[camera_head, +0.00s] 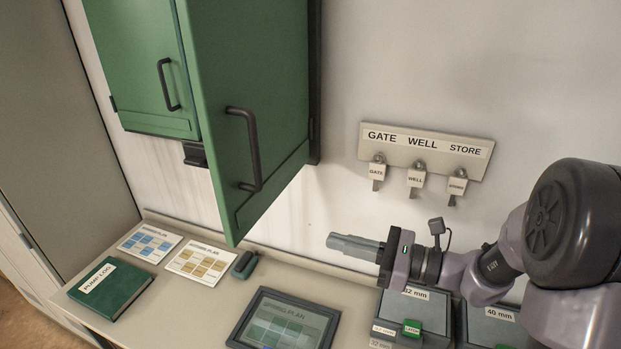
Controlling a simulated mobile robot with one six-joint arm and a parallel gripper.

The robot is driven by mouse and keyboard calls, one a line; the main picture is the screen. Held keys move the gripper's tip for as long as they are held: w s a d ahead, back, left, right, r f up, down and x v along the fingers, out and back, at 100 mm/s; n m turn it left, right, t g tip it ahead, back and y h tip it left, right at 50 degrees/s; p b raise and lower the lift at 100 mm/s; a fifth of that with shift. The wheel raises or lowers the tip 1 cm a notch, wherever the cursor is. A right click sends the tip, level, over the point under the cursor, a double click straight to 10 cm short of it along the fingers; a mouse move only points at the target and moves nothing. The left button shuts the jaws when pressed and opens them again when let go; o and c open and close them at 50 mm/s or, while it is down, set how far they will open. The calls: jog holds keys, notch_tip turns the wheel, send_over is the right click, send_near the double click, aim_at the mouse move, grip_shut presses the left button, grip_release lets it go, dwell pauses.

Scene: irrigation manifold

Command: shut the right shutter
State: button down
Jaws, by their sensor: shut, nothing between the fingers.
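The right shutter (245,100) is a green cabinet door with a dark bar handle (249,150). It stands swung out from the wall, hinged at its right edge. The left shutter (148,65) beside it looks closed and has its own dark handle (168,84). My gripper (333,240) points left, in front of the wall and to the right of the right shutter's lower corner. Its fingers are together and empty. It appears apart from the shutter.
A key rack (427,148) with three tagged keys hangs above my gripper. On the bench (190,305) are a green book (112,289), two printed cards, a dark green object (244,264) and a framed plan (284,320). Labelled boxes (415,318) stand beneath my gripper.

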send_near(255, 222)
jog(key=x, duration=0.6)
jog(key=shift+w+a+f, duration=0.1)
jog(key=shift+w+a, duration=0.05)
jog(key=shift+a, duration=0.2)
